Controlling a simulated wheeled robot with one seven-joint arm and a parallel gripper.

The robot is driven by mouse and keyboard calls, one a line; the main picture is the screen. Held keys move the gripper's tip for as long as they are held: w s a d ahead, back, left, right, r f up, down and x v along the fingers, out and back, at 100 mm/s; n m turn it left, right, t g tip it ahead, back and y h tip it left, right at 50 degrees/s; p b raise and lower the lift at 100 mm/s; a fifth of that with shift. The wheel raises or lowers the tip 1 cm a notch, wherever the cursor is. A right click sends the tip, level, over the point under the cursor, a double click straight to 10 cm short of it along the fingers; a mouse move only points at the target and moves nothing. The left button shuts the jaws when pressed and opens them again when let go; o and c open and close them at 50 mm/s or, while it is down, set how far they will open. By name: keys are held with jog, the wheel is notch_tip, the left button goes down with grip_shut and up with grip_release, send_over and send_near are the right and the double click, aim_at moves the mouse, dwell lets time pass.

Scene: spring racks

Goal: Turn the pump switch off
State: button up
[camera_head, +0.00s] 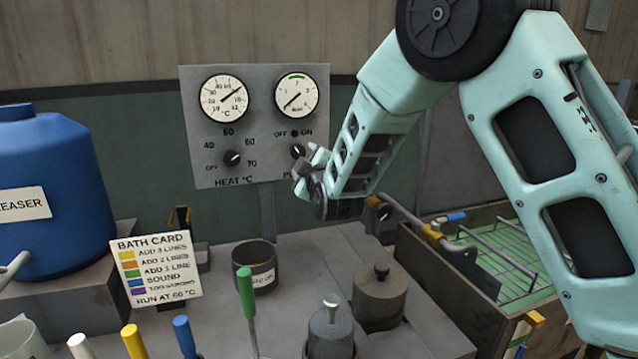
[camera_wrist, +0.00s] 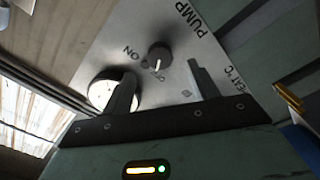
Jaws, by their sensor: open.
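The pump switch is a small dark round knob (camera_head: 298,151) on the right of the grey panel (camera_head: 256,95), below a gauge and the OFF and ON labels. My gripper (camera_head: 312,175) is just in front of it and hides part of the PUMP label. In the wrist view the knob (camera_wrist: 158,54) shows between and beyond the fingertips of my open gripper (camera_wrist: 160,80), with nothing between the fingers. Its white mark points down in that picture; ON reads to its left, and the other label is partly unclear. I cannot tell for sure which setting the mark meets.
The HEAT dial (camera_head: 232,158) sits left of the switch. A blue tank (camera_head: 45,190), a bath card (camera_head: 155,270), a dark cup (camera_head: 254,266), lidded pots (camera_head: 380,297) and several coloured handles (camera_head: 246,292) stand below. A green-lined rack (camera_head: 500,255) is at right.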

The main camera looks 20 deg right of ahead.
jog(key=s+b, duration=0.2)
jog(key=s, duration=0.9)
jog(key=shift+f, duration=0.15)
jog(key=s+a+f+m+g+y, duration=0.1)
jog(key=s+a+f+g+y, duration=0.1)
jog(key=s+a+f+g, duration=0.45)
jog(key=s+a+f+m+g+y, duration=0.1)
jog(key=s+a+f+g+y, duration=0.25)
jog(key=s, duration=0.55)
jog(key=s+d+f+m+g+h, duration=0.1)
jog(key=s+g, duration=0.3)
jog(key=s, duration=0.6)
jog(key=s+d+f+g+h, duration=0.1)
jog(key=s+d+g+h, duration=0.1)
jog(key=s, duration=0.8)
jog(key=shift+d+f+m+g+h, duration=0.35)
jog(key=shift+g+h, duration=0.4)
jog(key=shift+g, duration=0.35)
jog(key=shift+r, duration=0.1)
